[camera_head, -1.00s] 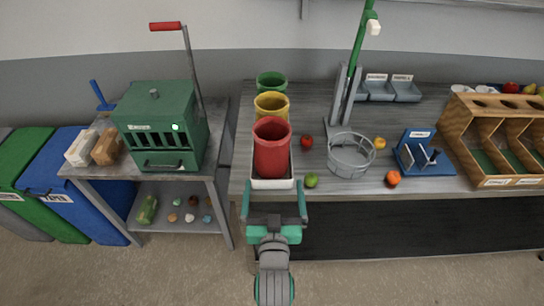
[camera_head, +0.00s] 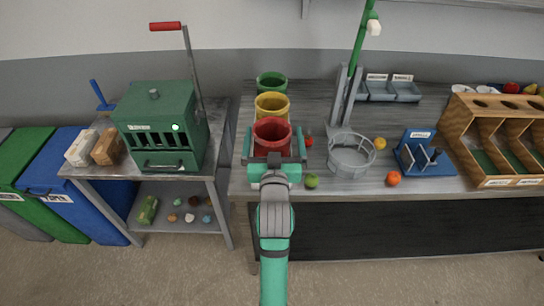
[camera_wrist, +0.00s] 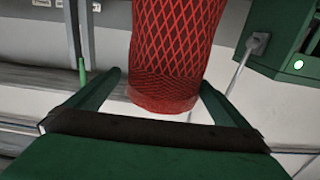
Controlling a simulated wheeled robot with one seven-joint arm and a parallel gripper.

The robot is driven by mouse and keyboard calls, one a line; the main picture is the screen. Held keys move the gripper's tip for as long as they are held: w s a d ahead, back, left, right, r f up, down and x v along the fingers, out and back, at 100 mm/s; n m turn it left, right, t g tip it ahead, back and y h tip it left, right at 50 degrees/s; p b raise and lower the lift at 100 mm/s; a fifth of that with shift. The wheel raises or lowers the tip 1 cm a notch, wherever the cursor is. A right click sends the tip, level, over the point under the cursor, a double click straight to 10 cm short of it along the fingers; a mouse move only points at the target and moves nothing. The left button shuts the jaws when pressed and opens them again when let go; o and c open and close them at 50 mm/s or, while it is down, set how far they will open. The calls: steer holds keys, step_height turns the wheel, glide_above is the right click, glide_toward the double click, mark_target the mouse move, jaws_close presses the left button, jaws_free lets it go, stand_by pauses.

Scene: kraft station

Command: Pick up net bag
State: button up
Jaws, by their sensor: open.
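The red net bag (camera_head: 271,130) stands upright with its mouth open, nearest in a row of net bags at the table's left end. Its mesh wall also shows in the wrist view (camera_wrist: 175,45). My gripper (camera_head: 275,137) is open, with one finger on each side of the red bag. In the wrist view the fingers (camera_wrist: 160,78) are spread apart around the bag's lower part, with gaps visible beside it. The bag's lower front is hidden behind my gripper in the head view.
A yellow bag (camera_head: 272,105) and a green one (camera_head: 271,82) stand behind. A red apple (camera_head: 308,142), a green fruit (camera_head: 312,181) and a wire basket (camera_head: 351,158) are to the right. A green machine (camera_head: 160,125) stands on the left table.

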steer(key=w, duration=0.4)
steer(key=shift+a+f, duration=0.25)
steer(key=shift+a, duration=0.05)
steer(key=shift+w+d, duration=0.15)
steer(key=shift+w, duration=0.45)
steer(key=shift+s, duration=0.1)
steer(key=shift+c, duration=0.6)
steer(key=c, duration=1.1)
